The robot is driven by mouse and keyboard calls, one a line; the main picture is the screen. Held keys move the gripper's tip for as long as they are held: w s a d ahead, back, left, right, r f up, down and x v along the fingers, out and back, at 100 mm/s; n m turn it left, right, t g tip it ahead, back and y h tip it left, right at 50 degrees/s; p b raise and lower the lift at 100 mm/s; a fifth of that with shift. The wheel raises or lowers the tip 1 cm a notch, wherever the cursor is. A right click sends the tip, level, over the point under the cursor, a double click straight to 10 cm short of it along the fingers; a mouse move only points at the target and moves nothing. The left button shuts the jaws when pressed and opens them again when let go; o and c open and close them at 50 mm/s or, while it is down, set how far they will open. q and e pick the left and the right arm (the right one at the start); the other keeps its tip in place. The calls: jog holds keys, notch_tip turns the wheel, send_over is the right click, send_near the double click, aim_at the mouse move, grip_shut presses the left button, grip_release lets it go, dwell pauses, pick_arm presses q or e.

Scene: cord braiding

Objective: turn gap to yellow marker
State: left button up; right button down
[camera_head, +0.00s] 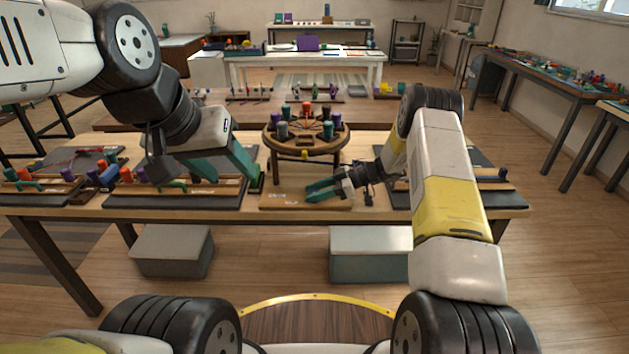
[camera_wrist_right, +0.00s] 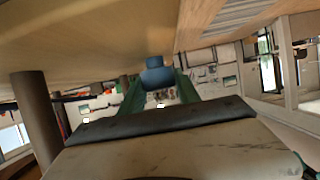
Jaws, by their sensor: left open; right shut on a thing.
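A round wooden braiding disc (camera_head: 307,146) stands on the table, with several coloured bobbins on top and cords meeting near its middle. A small yellow marker (camera_head: 304,155) shows at its front edge. My right gripper (camera_head: 308,192) is low in front of the disc, below its top. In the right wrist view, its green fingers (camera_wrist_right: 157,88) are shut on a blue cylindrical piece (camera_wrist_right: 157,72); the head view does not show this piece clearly. My left gripper (camera_head: 252,176) is open, left of the disc and apart from it. I cannot tell where the gap is.
The wooden table (camera_head: 230,205) carries boards with coloured pieces at left, including a dark mat (camera_head: 215,200), and another mat at right (camera_head: 485,190). A wooden base (camera_head: 285,199) lies under the disc. Two grey boxes (camera_head: 172,250) (camera_head: 368,262) stand below the table.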

aim_at(337, 202)
jog(key=c, duration=0.9)
grip_release()
jog(key=shift+o, duration=0.2)
jog(key=shift+d, duration=0.1)
jog(key=v, duration=0.7)
jog(key=shift+d+r, duration=0.15)
jog(key=shift+d, duration=0.2)
